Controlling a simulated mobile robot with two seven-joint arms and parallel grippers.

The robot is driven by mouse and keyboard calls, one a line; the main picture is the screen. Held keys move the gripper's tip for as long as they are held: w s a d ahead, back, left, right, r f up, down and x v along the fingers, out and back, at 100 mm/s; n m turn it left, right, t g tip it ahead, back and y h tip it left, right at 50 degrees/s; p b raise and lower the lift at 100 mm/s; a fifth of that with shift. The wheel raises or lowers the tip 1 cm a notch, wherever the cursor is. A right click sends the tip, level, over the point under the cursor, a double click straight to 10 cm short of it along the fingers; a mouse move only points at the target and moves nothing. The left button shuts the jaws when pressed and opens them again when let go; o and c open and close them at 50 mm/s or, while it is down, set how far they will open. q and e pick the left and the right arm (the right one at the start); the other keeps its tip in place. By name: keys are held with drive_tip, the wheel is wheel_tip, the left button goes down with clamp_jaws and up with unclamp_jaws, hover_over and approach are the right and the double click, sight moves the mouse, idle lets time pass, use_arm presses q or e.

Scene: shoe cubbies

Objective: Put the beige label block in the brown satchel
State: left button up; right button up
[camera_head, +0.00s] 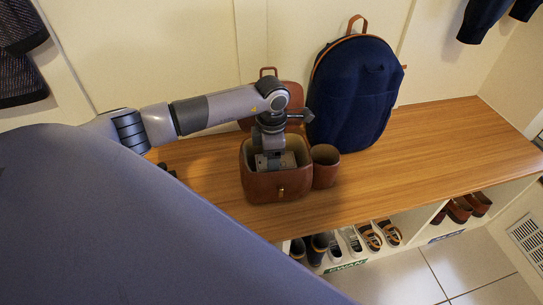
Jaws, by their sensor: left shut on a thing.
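The brown satchel (262,189) stands upright on the wooden bench top, with its lid (292,94) raised at the back and its mouth open upward. A brown side pocket joins its right side. My left gripper (275,162) points down into the satchel's mouth, with its fingers hidden behind the front wall. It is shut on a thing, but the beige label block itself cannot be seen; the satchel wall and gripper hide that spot. My right gripper is not in view.
A navy backpack (352,95) with brown trim stands behind and right of the satchel. The wooden bench (440,130) is clear to the right. Cubbies below hold boots, sandals (370,237) and brown shoes (459,210). Dark clothes hang at the top corners.

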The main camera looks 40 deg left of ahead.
use_arm(q)
drive_tip(key=shift+f, duration=0.2)
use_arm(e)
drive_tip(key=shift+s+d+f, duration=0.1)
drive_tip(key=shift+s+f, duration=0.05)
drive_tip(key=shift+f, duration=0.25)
use_arm(q)
drive_tip(key=shift+f+b, duration=0.3)
drive_tip(key=shift+b, duration=0.1)
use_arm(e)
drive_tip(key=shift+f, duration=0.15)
